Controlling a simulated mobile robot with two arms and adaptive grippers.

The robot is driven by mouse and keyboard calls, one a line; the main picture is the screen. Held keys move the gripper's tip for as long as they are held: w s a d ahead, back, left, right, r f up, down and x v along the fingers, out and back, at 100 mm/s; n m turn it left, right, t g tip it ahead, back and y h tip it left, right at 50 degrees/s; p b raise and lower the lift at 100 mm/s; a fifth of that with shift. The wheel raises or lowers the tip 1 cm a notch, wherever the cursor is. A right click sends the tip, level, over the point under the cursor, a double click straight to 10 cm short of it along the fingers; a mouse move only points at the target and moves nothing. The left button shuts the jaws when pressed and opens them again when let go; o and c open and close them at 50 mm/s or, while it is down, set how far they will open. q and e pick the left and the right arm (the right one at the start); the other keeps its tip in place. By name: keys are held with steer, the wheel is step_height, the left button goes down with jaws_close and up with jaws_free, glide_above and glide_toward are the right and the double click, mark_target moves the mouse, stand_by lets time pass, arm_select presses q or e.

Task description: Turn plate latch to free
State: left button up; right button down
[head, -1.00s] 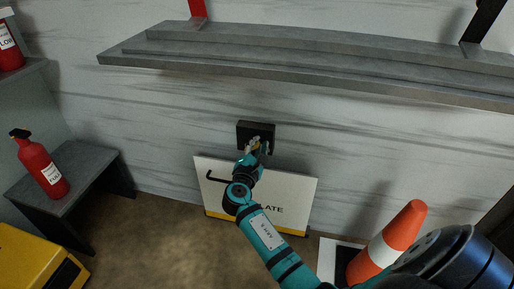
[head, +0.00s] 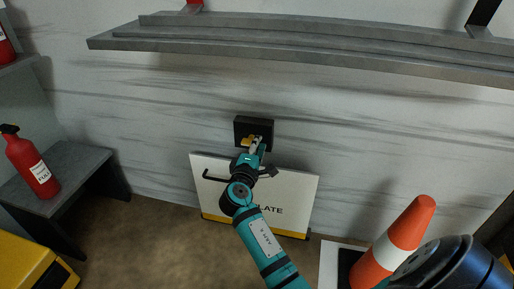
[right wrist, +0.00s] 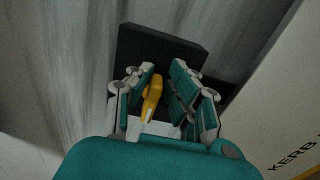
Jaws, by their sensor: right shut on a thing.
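A yellow latch (head: 247,141) sits on a dark mounting block (head: 254,124) on the wall, just above the top edge of a white plate (head: 298,185). In the head view the latch's visible part points left. My right gripper (head: 257,147) is at the block and shut on the latch. In the right wrist view, the yellow latch (right wrist: 152,95) stands between the two teal-and-grey fingers, close to the left one, with the dark block (right wrist: 150,48) behind. The gripper hides part of the latch. My left gripper is not in view.
The plate leans at the wall, with a black handle and yellow lower stripe. A grey shelf (head: 300,52) overhangs above. An orange cone (head: 405,235) stands at right; a red extinguisher (head: 32,165) stands on a grey bench (head: 75,170) at left. The floor (head: 140,235) between is clear.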

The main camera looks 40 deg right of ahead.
steer(key=shift+w+a+r, duration=0.15)
steer(key=shift+r, duration=0.25)
steer(key=c, duration=1.4)
jaws_free()
steer(key=shift+o, duration=0.2)
steer(key=shift+f, duration=0.2)
steer(key=v, duration=1.2)
